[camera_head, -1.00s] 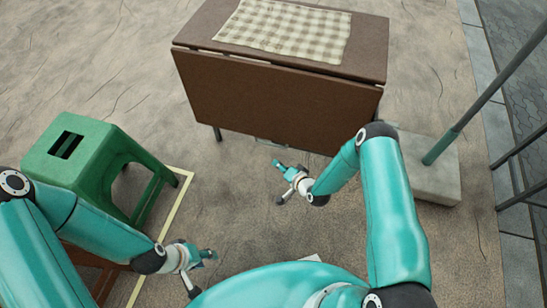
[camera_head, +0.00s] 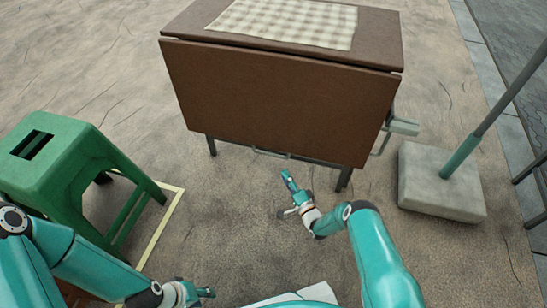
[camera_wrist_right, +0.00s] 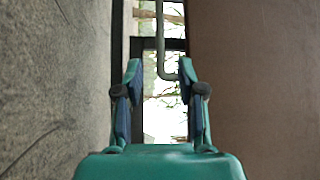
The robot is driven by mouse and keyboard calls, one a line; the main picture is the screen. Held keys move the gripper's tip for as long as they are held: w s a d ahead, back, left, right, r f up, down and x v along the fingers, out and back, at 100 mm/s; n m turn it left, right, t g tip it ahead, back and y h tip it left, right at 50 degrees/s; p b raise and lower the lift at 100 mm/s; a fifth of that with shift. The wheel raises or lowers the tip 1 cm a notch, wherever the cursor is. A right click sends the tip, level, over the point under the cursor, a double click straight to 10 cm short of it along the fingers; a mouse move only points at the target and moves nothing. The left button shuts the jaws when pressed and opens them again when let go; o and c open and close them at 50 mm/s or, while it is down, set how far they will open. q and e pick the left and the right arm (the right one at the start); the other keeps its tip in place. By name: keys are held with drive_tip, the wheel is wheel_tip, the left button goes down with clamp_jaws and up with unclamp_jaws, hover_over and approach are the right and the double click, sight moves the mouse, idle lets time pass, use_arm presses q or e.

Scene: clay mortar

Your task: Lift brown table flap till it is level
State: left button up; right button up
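The brown table (camera_head: 385,28) stands ahead of me with its front flap (camera_head: 280,100) hanging down, nearly upright. My right gripper (camera_head: 288,183) is below and in front of the flap's lower edge, apart from it. In the right wrist view the right gripper (camera_wrist_right: 162,80) has its fingers spread with nothing between them. The flap's brown face (camera_wrist_right: 255,80) fills the right side there. My left gripper (camera_head: 198,293) is low at the left, by the picture's bottom edge, far from the flap. Its finger gap is too small to make out.
A green stool (camera_head: 70,165) stands at the left inside a pale yellow ground line (camera_head: 160,225). A concrete block (camera_head: 440,180) with a pole (camera_head: 495,105) stands at the right. A checkered cloth (camera_head: 285,22) lies on the tabletop. Ground before the table is clear.

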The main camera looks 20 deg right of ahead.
sight(272, 154)
drive_tip(key=shift+b+x, duration=2.45)
drive_tip(key=shift+x, duration=3.25)
drive_tip(key=shift+f, duration=0.1)
clamp_jaws()
